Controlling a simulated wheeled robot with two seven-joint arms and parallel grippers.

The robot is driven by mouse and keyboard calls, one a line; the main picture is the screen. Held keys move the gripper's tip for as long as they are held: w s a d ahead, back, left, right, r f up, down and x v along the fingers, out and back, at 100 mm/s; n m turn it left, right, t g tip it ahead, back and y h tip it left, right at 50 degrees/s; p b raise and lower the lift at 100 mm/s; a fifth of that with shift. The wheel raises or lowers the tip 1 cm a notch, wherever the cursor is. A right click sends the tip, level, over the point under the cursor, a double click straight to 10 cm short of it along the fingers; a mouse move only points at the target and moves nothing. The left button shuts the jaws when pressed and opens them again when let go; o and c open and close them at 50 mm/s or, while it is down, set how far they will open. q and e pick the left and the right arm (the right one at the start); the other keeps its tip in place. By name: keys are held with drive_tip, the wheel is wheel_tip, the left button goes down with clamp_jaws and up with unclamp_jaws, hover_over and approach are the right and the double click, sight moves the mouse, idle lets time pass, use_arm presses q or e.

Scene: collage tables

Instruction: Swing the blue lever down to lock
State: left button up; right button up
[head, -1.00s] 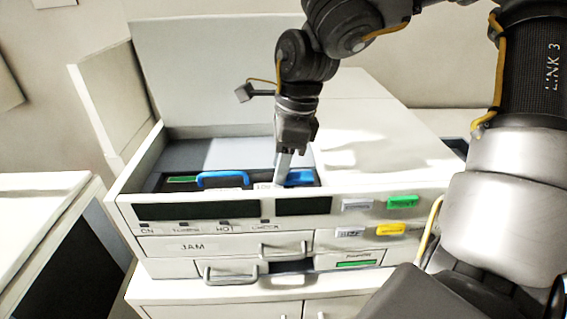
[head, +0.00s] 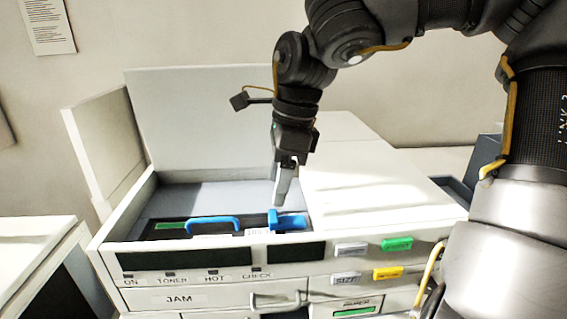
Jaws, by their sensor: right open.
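The blue lever (head: 289,222) sits at the right end of the open bay of the copier-like machine (head: 190,268). Its left end has a short upright blue part, and the rest lies low to the right. My right gripper (head: 284,196) points down just above and behind the lever, with its fingertips close to it. Whether they touch it cannot be told. The gap between the fingers is hard to see from this side. My left gripper is not in view.
A blue handle (head: 213,221) on a dark unit lies left of the lever. A raised lid (head: 200,120) stands behind the bay. Green (head: 397,244) and yellow (head: 388,273) buttons are on the right front. A white table (head: 35,245) stands at the left.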

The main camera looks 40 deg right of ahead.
drive_tip(key=shift+v, duration=2.3)
